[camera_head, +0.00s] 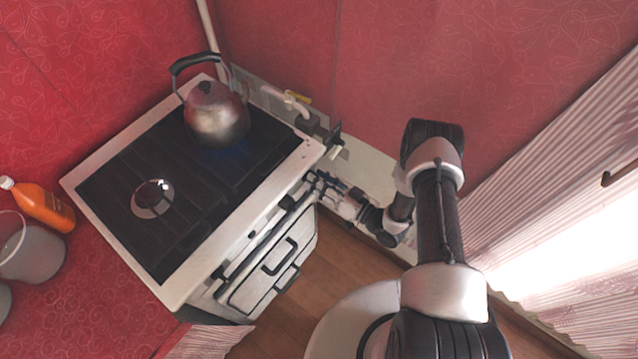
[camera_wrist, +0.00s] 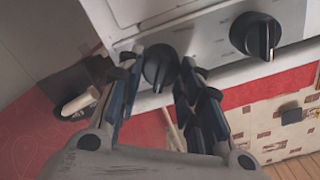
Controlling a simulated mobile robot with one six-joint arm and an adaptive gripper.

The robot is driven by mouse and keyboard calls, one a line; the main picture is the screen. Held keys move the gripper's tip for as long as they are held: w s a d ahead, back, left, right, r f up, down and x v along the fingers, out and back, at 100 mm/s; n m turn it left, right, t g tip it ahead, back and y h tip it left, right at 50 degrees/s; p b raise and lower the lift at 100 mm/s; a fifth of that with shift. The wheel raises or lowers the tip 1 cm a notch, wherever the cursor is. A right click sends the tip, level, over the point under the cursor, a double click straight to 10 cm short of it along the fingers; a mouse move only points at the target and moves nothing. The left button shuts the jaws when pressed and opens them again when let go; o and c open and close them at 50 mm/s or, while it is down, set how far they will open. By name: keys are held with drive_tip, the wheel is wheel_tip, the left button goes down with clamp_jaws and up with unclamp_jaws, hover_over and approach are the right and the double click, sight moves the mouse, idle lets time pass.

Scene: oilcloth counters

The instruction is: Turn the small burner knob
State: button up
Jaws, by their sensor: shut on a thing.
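The stove (camera_head: 165,290) has black round knobs on its white front panel. In the wrist view, one black knob (camera_wrist: 157,70) with a pale pointer line sits between the two fingers of my gripper (camera_wrist: 161,78). The fingers are closed on its sides. A second black knob (camera_wrist: 256,36) is to the right, clear of the fingers. In the head view, my gripper (camera_head: 316,187) is at the right end of the stove front and mostly covers the held knob there. I cannot tell from the panel which burner each knob serves.
A steel kettle (camera_head: 216,113) stands on the far burner, with a bluish glow by its base. A bare burner (camera_head: 152,197) is nearer left. An oven handle (camera_head: 280,257) sticks out below the panel.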

drive_tip(key=shift+f+m+b, duration=0.1)
drive_tip(key=shift+m+b, duration=0.25)
drive_tip(key=shift+m, duration=0.65)
drive_tip(key=o, duration=1.1)
drive_tip(key=shift+c, duration=0.2)
drive_tip(key=v, duration=1.2)
